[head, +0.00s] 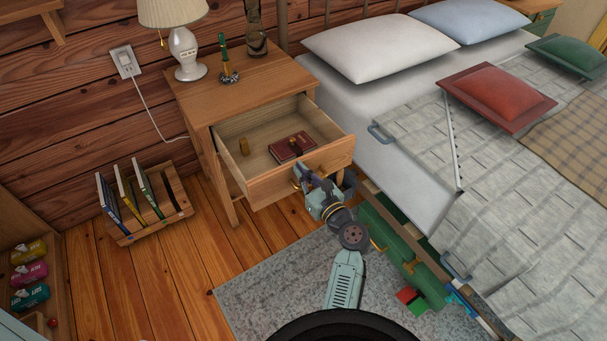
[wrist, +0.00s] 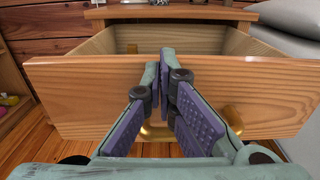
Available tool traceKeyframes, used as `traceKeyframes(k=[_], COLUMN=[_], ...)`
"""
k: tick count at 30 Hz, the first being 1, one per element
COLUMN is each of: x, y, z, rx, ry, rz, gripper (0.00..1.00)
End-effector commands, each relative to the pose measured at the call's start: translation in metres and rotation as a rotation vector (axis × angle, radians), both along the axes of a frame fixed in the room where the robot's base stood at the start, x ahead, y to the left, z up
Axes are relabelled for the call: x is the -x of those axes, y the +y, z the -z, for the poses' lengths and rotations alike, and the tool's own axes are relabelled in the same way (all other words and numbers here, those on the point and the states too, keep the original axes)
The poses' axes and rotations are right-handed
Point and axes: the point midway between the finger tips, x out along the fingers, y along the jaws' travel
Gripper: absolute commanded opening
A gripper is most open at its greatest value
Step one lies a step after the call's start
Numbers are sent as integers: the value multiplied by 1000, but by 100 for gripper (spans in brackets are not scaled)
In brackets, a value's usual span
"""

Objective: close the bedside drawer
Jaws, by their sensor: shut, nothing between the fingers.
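The bedside drawer (head: 262,186) is pulled well out of the wooden nightstand (head: 190,100). In the wrist view the shut fingertips (wrist: 164,55) overlap the top edge of the drawer front (wrist: 82,88). A brass handle (wrist: 152,133) shows partly behind the fingers. I cannot tell whether the fingers touch the panel.
A lamp (head: 186,52), a small green-topped figure and a glass vase stand on the nightstand. The bed (head: 340,88) is close on the right. A book rack (head: 150,205) sits on the floor at left. Green containers (head: 400,255) lie under the bed edge.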

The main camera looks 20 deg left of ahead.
Motion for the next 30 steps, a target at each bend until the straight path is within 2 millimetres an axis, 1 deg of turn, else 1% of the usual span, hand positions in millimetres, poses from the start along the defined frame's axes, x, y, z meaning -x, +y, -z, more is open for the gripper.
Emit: traceKeyframes(k=[5, 15, 21, 24, 30], x=[-20, -76, -107, -119, -136], y=[26, 100, 138, 154, 175], z=[-3, -1, 0, 1, 1], rx=[0, 1, 1, 0, 1], ry=[-2, -3, -3, -2, -1], rz=[-3, -5, -3, -3, -1], gripper=[0, 0, 0, 0, 0])
